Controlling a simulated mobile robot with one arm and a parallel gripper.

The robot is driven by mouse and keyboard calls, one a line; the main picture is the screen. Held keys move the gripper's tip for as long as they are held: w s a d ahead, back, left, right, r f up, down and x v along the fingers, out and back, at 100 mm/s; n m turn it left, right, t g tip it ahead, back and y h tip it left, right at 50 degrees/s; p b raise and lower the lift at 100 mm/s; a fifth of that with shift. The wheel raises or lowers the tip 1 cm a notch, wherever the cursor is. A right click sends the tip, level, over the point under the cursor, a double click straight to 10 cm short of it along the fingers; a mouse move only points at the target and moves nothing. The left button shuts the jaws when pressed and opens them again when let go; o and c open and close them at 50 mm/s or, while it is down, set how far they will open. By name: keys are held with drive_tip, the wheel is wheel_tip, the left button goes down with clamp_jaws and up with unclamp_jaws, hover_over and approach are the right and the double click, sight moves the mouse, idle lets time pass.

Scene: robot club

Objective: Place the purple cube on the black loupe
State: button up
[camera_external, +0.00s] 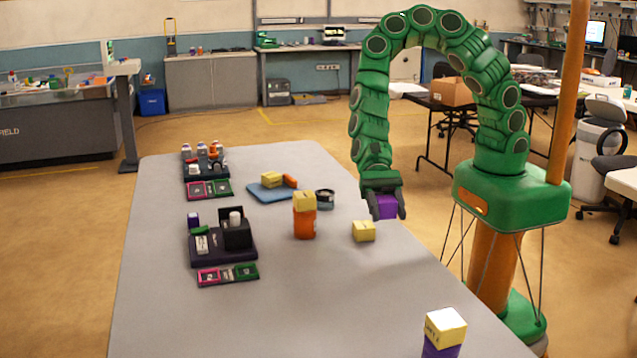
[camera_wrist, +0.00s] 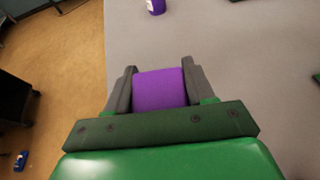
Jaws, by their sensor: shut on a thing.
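The purple cube (camera_external: 385,205) is held between the two dark fingers of my gripper (camera_external: 388,210), above the right edge of the grey table. In the wrist view, the purple cube (camera_wrist: 160,89) fills the space between the fingers of my gripper (camera_wrist: 161,75). A small round black thing with a pale band, which looks like the black loupe (camera_external: 325,199), stands on the table to the left of my gripper in the external view. Its top looks bare. I do not see the loupe in the wrist view.
A yellow cube (camera_external: 363,231) lies between my gripper and an orange jar (camera_external: 304,223) topped by another yellow block (camera_external: 304,201). A blue board (camera_external: 271,192) with blocks lies behind. Dark trays (camera_external: 222,252) stand at left. The front middle of the table (camera_external: 300,320) is clear.

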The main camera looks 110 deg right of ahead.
drive_tip(key=shift+s+d+r, duration=0.35)
drive_tip(key=shift+s, duration=0.35)
drive_tip(key=shift+s+d+r, duration=0.3)
drive_tip(key=shift+s+r, duration=0.05)
drive_tip(key=shift+s, duration=0.3)
drive_tip(key=shift+s+d+r, duration=0.35)
drive_tip(key=shift+s, duration=0.35)
